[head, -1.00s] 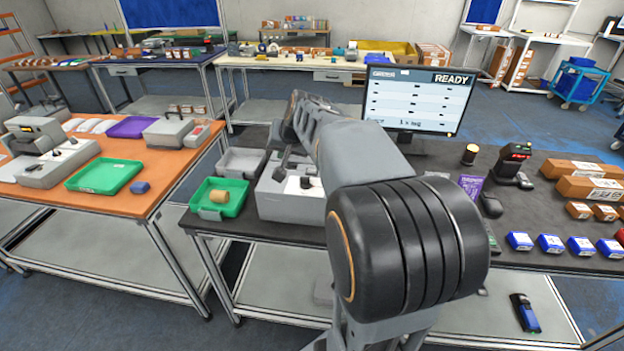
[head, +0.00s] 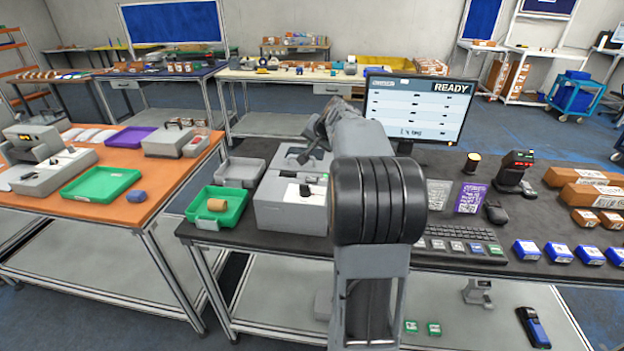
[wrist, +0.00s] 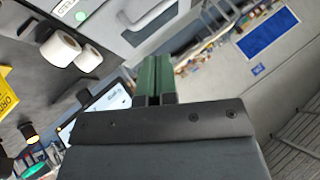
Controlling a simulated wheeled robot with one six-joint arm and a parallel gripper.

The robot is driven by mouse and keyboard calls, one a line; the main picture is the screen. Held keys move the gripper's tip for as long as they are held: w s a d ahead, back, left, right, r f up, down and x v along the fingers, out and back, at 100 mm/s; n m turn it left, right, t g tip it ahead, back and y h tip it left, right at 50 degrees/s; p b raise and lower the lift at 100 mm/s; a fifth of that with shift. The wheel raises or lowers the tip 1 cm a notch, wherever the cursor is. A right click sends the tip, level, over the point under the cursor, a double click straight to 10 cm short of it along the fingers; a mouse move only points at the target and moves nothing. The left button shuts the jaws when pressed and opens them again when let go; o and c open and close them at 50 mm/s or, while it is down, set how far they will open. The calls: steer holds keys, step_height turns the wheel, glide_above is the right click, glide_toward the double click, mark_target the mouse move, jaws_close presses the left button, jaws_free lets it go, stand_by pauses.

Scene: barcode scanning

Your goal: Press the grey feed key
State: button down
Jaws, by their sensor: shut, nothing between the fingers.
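The grey printer-like box (head: 278,218) stands on the dark bench, left of my arm. Its top has a white panel with a dark part and a small green spot. I cannot make out the grey feed key itself in the head view. The wrist view shows part of a white panel (wrist: 62,8) with "FEED" lettering and a green spot at the top edge; no grey key is clear there. My gripper (head: 314,158) is small and dark above the back of the box. In the wrist view its green fingers (wrist: 155,78) are together and empty.
A green tray (head: 232,198) with a brown roll sits left of the box, with a grey tray (head: 240,170) behind. The monitor (head: 420,105) reading READY stands behind my arm. A keyboard (head: 455,232), scanner (head: 514,170) and several boxes lie to the right.

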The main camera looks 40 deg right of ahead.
mark_target(314, 178)
steer(key=shift+f+b, duration=3.45)
steer(key=shift+f, duration=0.95)
steer(key=shift+f, duration=0.1)
steer(key=shift+f+b, duration=0.3)
steer(key=shift+b, duration=0.15)
steer(key=shift+f+b, duration=0.45)
steer(key=shift+r+p, duration=0.65)
steer(key=shift+r, duration=0.2)
steer(key=shift+r, duration=0.15)
steer(key=shift+r+p, duration=1.95)
steer(key=shift+r, duration=0.45)
